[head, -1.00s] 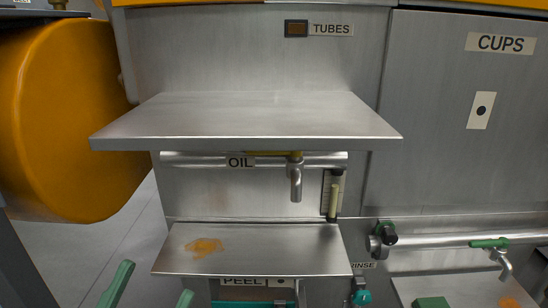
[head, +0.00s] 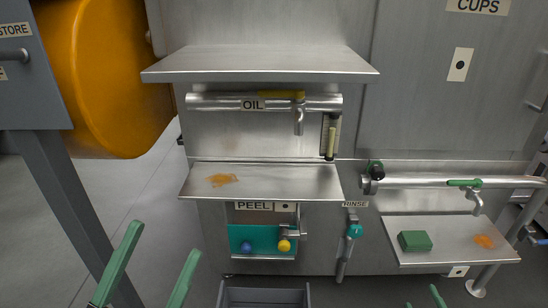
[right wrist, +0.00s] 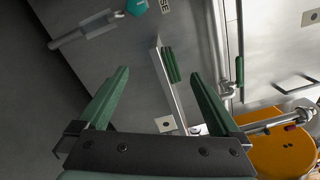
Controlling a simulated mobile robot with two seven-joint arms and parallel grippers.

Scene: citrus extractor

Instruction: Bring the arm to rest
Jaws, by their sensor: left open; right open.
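My left gripper (head: 166,238) shows at the lower left of the head view. Its two green fingers are spread with nothing between them, in front of the machine and clear of it. My right gripper (head: 421,296) shows only as green fingertips at the bottom edge, lower right. In the right wrist view, my right gripper (right wrist: 160,72) has both green fingers wide apart and empty. A green block (head: 415,241) lies on the right-hand shelf (head: 440,258), apart from the right fingertips; it also shows in the right wrist view (right wrist: 170,65).
The steel OIL shelf (head: 262,183) bears an orange stain. Below it, the PEEL opening (head: 262,238) shows a blue and a yellow ball. A grey bin (head: 264,298) stands at the bottom middle. A rinse valve (head: 354,231) and a pipe (head: 420,182) stick out. Open floor lies left.

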